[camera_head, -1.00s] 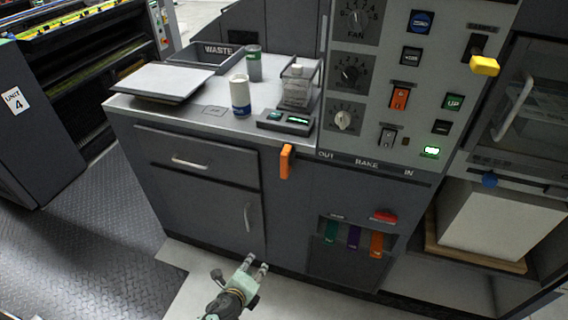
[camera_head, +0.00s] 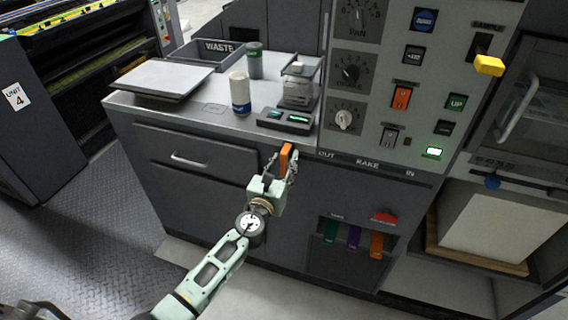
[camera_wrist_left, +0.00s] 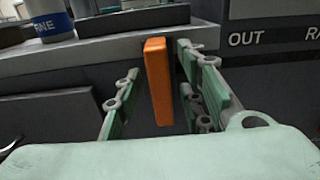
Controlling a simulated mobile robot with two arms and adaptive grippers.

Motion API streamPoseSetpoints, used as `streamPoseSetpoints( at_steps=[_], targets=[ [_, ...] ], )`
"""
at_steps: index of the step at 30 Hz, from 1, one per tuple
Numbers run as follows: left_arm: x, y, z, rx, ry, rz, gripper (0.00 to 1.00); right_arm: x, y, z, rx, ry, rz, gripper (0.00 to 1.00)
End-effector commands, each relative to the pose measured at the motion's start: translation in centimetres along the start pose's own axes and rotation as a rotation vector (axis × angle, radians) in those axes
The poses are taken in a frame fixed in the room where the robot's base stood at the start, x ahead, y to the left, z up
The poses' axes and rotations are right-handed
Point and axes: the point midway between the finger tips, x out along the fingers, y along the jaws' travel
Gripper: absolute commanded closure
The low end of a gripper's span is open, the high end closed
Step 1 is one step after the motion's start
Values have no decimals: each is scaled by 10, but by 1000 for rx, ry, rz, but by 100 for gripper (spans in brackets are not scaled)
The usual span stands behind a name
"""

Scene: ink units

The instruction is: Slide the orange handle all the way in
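The orange handle (camera_head: 286,158) stands upright at the OUT end of the slot marked OUT, RAKE, IN on the cabinet front. My left gripper (camera_head: 281,164) is at the handle, its fingers open on either side of it. In the left wrist view the orange handle (camera_wrist_left: 158,80) stands between the two fingers of the left gripper (camera_wrist_left: 160,98). A gap shows on the left side; the right finger is closer to the handle. My right gripper is not clearly in view.
The slot (camera_head: 375,166) runs right from the handle beneath the control panel (camera_head: 385,100). A yellow-tipped lever (camera_head: 489,65) juts out at upper right.

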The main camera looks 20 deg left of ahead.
Motion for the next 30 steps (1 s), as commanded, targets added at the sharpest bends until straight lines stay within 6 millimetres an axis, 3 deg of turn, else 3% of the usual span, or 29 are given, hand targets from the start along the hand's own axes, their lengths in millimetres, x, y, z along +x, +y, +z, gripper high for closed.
streamPoseSetpoints(
  at_steps=[10, 22, 30],
  targets=[
    [6, 0, 0, -1, 1, 0, 64, 1, 2, 0, 1, 0, 2, 60],
    [5, 0, 0, -2, 1, 0, 99, 1, 1, 0, 0, -1, 1, 60],
    [5, 0, 0, -3, 1, 1, 100, 1, -2, 0, -1, -1, -3, 60]
  ],
)
